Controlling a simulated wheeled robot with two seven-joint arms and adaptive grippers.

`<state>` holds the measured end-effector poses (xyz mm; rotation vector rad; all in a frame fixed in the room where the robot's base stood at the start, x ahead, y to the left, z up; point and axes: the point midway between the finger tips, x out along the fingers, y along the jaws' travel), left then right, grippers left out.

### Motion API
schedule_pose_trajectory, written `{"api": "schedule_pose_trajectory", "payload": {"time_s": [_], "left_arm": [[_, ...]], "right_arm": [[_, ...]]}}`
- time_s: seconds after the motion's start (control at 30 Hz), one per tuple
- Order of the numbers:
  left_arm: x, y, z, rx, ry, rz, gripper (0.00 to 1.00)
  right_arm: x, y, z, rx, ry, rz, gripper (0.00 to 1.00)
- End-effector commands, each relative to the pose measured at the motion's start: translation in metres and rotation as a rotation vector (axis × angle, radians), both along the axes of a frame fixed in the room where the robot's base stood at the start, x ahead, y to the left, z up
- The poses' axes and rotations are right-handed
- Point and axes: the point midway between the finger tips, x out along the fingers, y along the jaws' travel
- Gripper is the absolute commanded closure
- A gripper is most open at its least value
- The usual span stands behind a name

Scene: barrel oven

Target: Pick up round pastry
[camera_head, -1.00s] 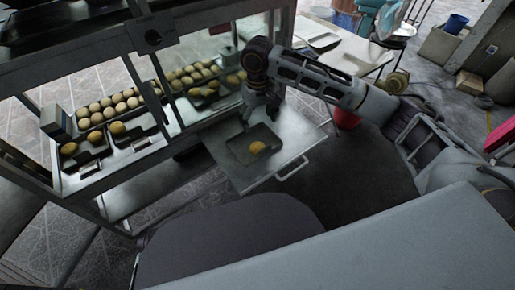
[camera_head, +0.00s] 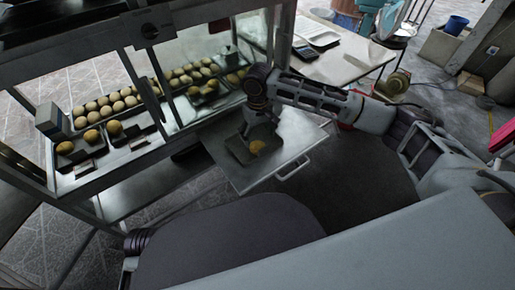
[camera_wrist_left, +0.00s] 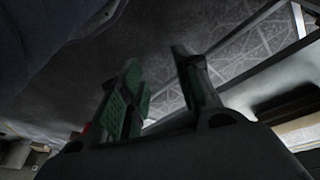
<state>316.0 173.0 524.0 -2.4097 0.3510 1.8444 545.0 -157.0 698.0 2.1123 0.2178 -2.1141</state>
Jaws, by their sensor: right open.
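One round golden pastry (camera_head: 257,147) sits in a dark shallow tray (camera_head: 238,149) on the pulled-out metal shelf (camera_head: 245,179). My right gripper (camera_head: 260,134) points down just above the pastry, open, and hides part of its far side. I cannot tell whether the fingers touch it. My left gripper (camera_wrist_left: 160,85) shows only in the left wrist view, with its two green-padded fingers apart and nothing between them, over the dark floor.
A glass display case with a metal frame (camera_head: 165,30) stands at left, with several rolls (camera_head: 110,104) inside. The shelf has a front handle (camera_head: 292,168). A white side table (camera_head: 340,62) stands behind my right arm.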

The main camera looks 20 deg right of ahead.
Motion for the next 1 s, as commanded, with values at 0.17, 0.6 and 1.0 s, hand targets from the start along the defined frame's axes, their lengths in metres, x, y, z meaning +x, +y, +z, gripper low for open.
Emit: {"api": "schedule_pose_trajectory", "payload": {"time_s": [0.17,0.6,1.0], "left_arm": [[-0.005,0.0,-0.004,0.001,0.012,-0.001,0.67],[-0.001,-0.001,0.002,-0.006,-0.01,-0.002,0.67],[0.0,-0.005,0.03,-0.027,-0.056,-0.009,0.67]], "right_arm": [[0.0,0.0,0.0,0.0,0.0,0.0,0.2],[-0.004,0.001,-0.018,-0.001,0.0,0.0,0.2],[-0.007,0.002,-0.049,-0.001,-0.001,0.0,0.2]]}}
